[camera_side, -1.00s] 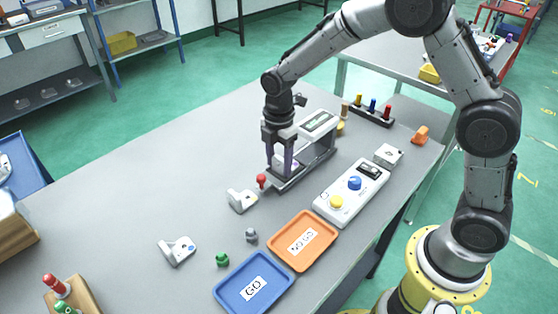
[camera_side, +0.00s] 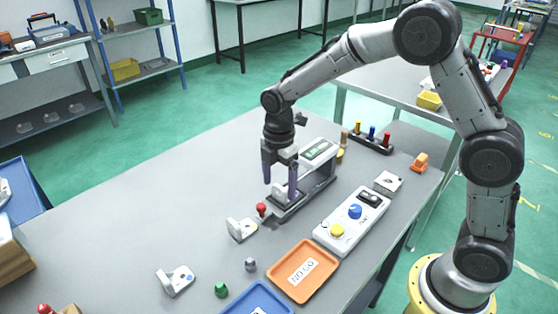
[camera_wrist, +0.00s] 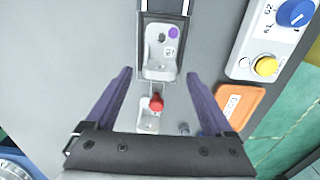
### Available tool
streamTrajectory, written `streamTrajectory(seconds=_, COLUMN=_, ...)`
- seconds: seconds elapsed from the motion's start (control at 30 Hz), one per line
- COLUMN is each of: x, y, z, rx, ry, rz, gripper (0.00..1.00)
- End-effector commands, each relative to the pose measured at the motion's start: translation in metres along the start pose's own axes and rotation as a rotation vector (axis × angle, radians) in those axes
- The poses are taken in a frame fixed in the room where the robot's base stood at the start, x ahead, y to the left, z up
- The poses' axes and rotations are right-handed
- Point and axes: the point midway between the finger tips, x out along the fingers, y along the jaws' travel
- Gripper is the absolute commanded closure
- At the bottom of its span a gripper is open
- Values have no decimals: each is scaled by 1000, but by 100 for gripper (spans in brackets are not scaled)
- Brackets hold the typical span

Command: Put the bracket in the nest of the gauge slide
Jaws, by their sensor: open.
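A white bracket (camera_wrist: 160,62) with a round hole and a purple dot lies in the dark-framed nest of the gauge slide (camera_wrist: 141,75). In the side view, the gauge (camera_side: 322,172) stands on the table, with the slide's red knob (camera_side: 261,208) at its near end. My gripper (camera_wrist: 158,75) is open and empty, its purple fingers on either side of the nest. In the side view my gripper (camera_side: 280,184) is above the slide and partly hides the nest. Whether the bracket is fully seated cannot be told.
An orange NO GO tray (camera_side: 302,270), a blue tray (camera_side: 258,296) and a control box (camera_side: 352,220) are to the right.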

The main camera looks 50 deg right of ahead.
Motion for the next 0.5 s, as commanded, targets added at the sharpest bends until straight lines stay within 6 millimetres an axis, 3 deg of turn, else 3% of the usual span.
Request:
streamTrajectory(seconds=0.2, x=-49, y=1, z=0, rx=0, ry=1, rz=7, gripper=13)
streamTrajectory(seconds=0.5, x=-90, y=1, z=0, rx=0, ry=0, rz=3, gripper=13)
